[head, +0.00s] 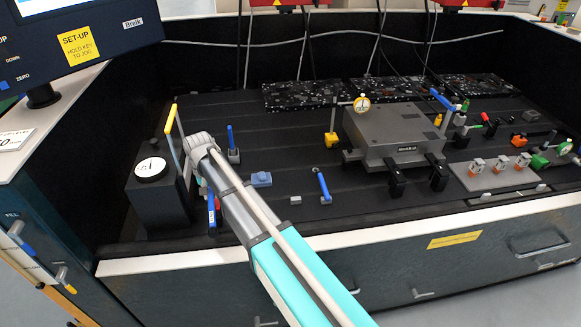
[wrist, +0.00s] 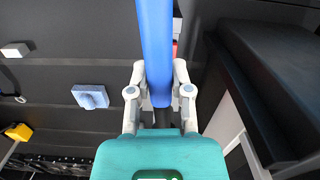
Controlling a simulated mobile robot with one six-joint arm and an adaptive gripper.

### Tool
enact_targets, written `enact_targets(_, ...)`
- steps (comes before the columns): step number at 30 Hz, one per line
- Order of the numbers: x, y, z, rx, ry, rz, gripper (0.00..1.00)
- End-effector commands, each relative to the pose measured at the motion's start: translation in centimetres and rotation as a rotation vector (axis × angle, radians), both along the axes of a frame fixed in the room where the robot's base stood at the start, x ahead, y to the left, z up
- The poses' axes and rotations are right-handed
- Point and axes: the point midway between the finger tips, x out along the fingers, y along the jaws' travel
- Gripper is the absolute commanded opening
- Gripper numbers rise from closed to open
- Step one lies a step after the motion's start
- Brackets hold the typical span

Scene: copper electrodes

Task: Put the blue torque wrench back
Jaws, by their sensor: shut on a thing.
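In the wrist view, my gripper (wrist: 159,92) is shut on a long blue handle, which I take for the blue torque wrench (wrist: 155,40). The handle runs toward the top edge of the picture and is cut off there. A dark shaft shows below it, between the fingers. In the head view, my arm reaches up and left over the black bench and hides the fingers. A blue piece with a pale label (head: 211,212) shows just left of my arm, probably the same wrench. Its far end is not clear.
Blue-handled tools stand behind (head: 231,138) and right (head: 323,186). A grey-blue block (head: 261,179) lies between. A grey machine (head: 395,135) stands farther right.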

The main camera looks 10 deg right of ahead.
Motion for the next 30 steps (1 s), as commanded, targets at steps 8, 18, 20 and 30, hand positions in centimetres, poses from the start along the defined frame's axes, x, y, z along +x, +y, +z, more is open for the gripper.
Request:
enact_targets(8,0.0,0.0,-2.4,0.0,0.0,0.0,0.0)
enact_targets(18,0.0,0.0,-2.4,0.0,0.0,0.0,0.0)
enact_targets(20,0.0,0.0,-2.4,0.0,0.0,0.0,0.0)
enact_targets(30,0.0,0.0,-2.4,0.0,0.0,0.0,0.0)
